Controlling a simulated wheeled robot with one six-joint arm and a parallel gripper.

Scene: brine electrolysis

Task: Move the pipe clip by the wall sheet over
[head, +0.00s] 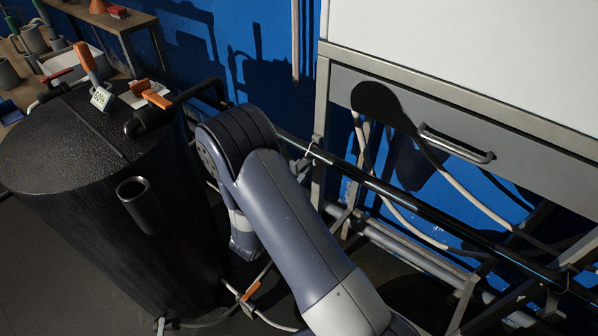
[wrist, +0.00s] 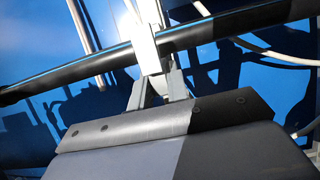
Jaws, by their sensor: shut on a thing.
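A pale pipe clip (wrist: 146,48) sits around a long black pipe (wrist: 215,30) in the wrist view. My gripper (wrist: 154,82) reaches up to it from below, its narrow fingers shut on the clip's lower part. In the head view the clip (head: 309,150) is a small light spot on the black pipe (head: 420,208), by the left leg of the white-topped bench. My gripper (head: 299,166) is there just under the pipe, mostly hidden behind my arm. I cannot tell any wall sheet for sure.
A big black tank (head: 80,190) stands left of my arm, with an orange-handled valve (head: 155,98) on top. A grey bench drawer front (head: 450,130) with a handle overhangs the pipe at right. Pale hoses (head: 440,170) hang beneath. A blue wall (head: 260,45) is behind.

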